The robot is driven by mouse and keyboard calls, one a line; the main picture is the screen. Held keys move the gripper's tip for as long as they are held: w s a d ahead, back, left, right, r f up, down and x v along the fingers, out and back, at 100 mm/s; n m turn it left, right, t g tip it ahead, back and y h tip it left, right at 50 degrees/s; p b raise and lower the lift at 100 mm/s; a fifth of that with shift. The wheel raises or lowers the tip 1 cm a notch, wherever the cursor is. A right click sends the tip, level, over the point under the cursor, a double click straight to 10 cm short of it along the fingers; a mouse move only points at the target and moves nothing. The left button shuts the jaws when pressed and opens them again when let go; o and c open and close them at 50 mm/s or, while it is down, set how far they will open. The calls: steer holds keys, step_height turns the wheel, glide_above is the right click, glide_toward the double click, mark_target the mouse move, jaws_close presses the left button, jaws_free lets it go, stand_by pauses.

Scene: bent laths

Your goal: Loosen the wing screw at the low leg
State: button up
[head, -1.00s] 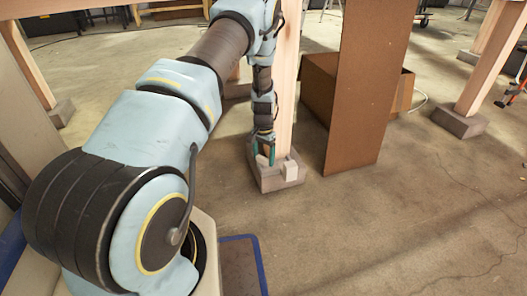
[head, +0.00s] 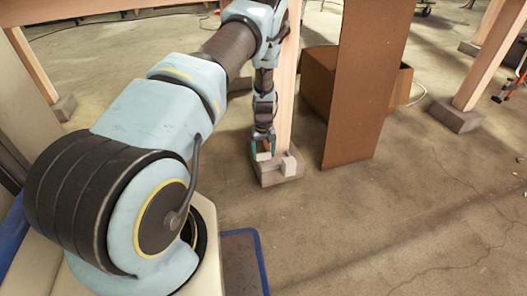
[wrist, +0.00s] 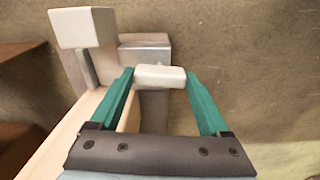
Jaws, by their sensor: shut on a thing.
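The low leg is a pale wooden post (head: 287,85) standing in a grey foot block (head: 280,178). A small pale piece, which looks like the wing screw (wrist: 160,76), sits at the leg's foot. My gripper (head: 264,152) points down at the foot. In the wrist view its two teal fingers (wrist: 160,88) stand on either side of the pale piece, shut on it. A second pale block (wrist: 83,28) stands to the left in the wrist view, outside the fingers. The screw's shaft is hidden.
A tall brown board (head: 365,85) stands just right of the leg, with a cardboard box (head: 320,85) behind it. Another leg with a grey foot (head: 456,115) stands farther right. The concrete floor (head: 400,220) in front is clear.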

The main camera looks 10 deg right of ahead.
mark_target(264, 154)
steer(key=shift+n, duration=0.5)
steer(key=o, duration=1.2)
steer(key=shift+r, duration=0.1)
step_height(264, 154, up, 11)
steer(key=p, duration=0.3)
steer(key=shift+f, duration=0.2)
